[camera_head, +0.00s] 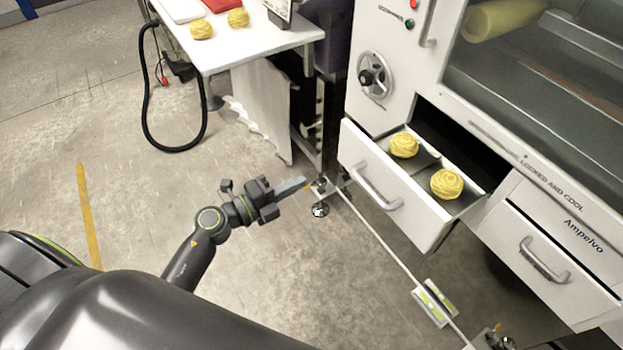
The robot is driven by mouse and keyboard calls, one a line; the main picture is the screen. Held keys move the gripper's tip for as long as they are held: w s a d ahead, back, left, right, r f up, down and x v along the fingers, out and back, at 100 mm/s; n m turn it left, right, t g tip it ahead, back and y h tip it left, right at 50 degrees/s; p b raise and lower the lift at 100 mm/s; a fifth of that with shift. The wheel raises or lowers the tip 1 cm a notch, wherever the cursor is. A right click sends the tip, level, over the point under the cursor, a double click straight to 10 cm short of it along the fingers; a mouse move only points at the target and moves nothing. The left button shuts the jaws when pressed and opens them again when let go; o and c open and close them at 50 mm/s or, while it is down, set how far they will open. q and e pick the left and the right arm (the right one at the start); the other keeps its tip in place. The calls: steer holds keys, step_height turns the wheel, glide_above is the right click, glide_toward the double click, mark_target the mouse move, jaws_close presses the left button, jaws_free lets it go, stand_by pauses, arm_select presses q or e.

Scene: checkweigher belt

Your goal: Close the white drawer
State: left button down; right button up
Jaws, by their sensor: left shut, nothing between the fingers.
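The white drawer (388,187) is pulled out of the white machine on the right, with a metal bar handle (378,187) on its front. Two yellow swirled balls lie inside it, one at the back left (404,145) and one at the right (446,183). My left gripper (300,184) is shut and empty. It is to the left of the drawer front, apart from it, above the floor. My right gripper is not visible.
A second white drawer (553,257) to the right looks shut. A white table (240,44) at the back left bears two yellow balls and a red item. A black hose (148,110) hangs beside it. A low rail (385,245) with metal feet runs before the machine. Floor at left is clear.

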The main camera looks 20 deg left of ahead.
arm_select(q)
glide_toward(352, 156)
steer(key=p+x, duration=0.1)
steer(key=x, duration=0.4)
steer(key=shift+w, duration=0.2)
steer(key=shift+w+d+f, duration=0.1)
steer(key=shift+w+d, duration=0.35)
steer(key=shift+w, duration=0.1)
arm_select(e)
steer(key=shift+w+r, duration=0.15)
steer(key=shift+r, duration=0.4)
arm_select(q)
steer(key=shift+w, duration=0.1)
